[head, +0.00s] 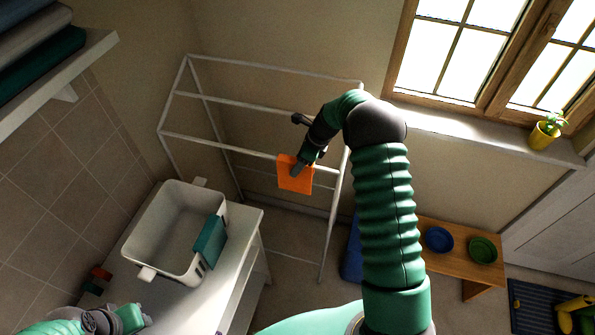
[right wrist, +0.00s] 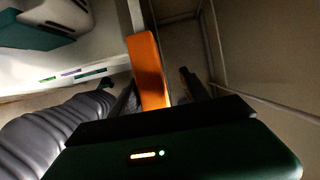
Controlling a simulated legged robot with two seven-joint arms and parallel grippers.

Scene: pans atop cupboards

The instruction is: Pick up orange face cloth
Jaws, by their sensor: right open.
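The orange face cloth (head: 293,178) hangs over a front rail of the white drying rack (head: 235,150) in the head view. My right gripper (head: 300,168) is at the cloth, its fingers overlapping the cloth's upper right part. In the right wrist view the cloth (right wrist: 148,68) shows edge-on as an orange strip between the two open fingers of my right gripper (right wrist: 160,88). I cannot tell whether either finger touches it. My left gripper (head: 128,318) is low at the left, over the white table, and its jaws are unclear.
A white basket (head: 168,213) with a teal cloth (head: 209,242) over its side stands on the white table (head: 190,300). Blue (head: 438,239) and green (head: 483,249) bowls sit on a wooden bench (head: 465,268). A shelf (head: 98,48) with folded cloths is upper left. Rack rails surround my right gripper.

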